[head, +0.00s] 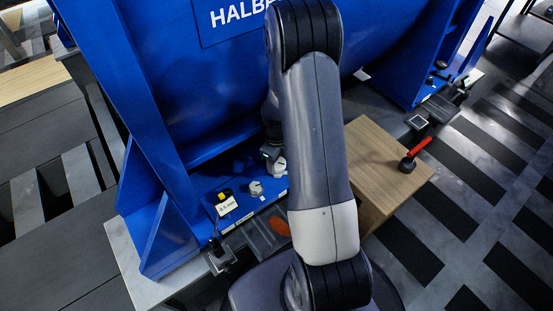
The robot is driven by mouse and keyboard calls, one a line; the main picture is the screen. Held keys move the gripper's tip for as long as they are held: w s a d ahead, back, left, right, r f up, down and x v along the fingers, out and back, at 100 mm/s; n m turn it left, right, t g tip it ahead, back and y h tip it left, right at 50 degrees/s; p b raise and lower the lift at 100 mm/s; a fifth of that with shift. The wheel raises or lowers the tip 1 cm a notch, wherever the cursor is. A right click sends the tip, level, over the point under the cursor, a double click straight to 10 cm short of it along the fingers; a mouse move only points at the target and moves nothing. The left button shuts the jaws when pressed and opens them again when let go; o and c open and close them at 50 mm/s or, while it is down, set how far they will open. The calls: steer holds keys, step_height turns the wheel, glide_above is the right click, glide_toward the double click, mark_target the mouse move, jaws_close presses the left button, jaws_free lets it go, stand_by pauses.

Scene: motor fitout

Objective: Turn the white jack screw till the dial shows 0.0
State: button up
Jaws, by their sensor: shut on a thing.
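My gripper (272,153) points down at the blue motor foot and is shut on the pale jack screw head (278,167), partly behind my arm. A second pale hexagonal screw head (255,188) stands on the foot just to the left, apart from the gripper. A small white readout (227,206) sits further left, by a yellow-topped part (221,196). Its figures are too small to read surely. My arm hides the foot to the right of the gripped screw.
The large blue motor (190,60) rises behind the gripper. A wooden box (375,165) stands to the right with a red-handled tool (413,154) on top. An orange-red item (279,226) lies in front of the foot. Striped floor is open at right.

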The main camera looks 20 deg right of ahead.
steer(key=shift+s+f, duration=0.1)
stand_by(0.4)
steer(key=o, duration=0.7)
steer(key=shift+c, duration=0.2)
steer(key=o, duration=0.3)
